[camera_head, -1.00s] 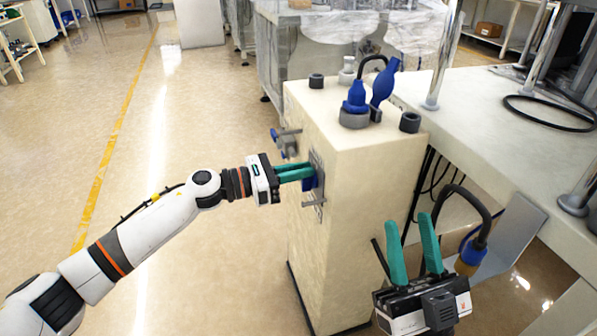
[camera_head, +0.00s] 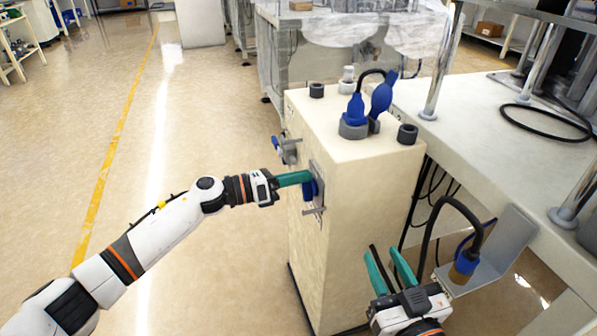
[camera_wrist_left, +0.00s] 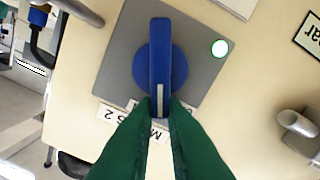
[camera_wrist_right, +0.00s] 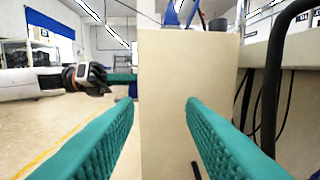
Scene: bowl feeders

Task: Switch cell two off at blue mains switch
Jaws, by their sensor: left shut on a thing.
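The blue mains switch (camera_head: 310,191) is on a grey plate on the left face of a cream cabinet (camera_head: 338,225). In the left wrist view its blue handle (camera_wrist_left: 160,50) points along the picture's height, while the grey plate (camera_wrist_left: 110,72) is tilted, so handle and plate edges are at an angle. My left gripper (camera_head: 308,178) is shut on the handle, its green fingers on both sides of the lower end. My right gripper (camera_head: 385,262) is open and empty, low in front of the cabinet.
A metal valve or tap (camera_head: 288,150) with a blue part sticks out beside the switch. A grey fitting (camera_head: 314,211) is just below it. Blue plugs (camera_head: 357,108) stand on the cabinet top. A cable with a blue connector (camera_head: 466,262) hangs near my right gripper.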

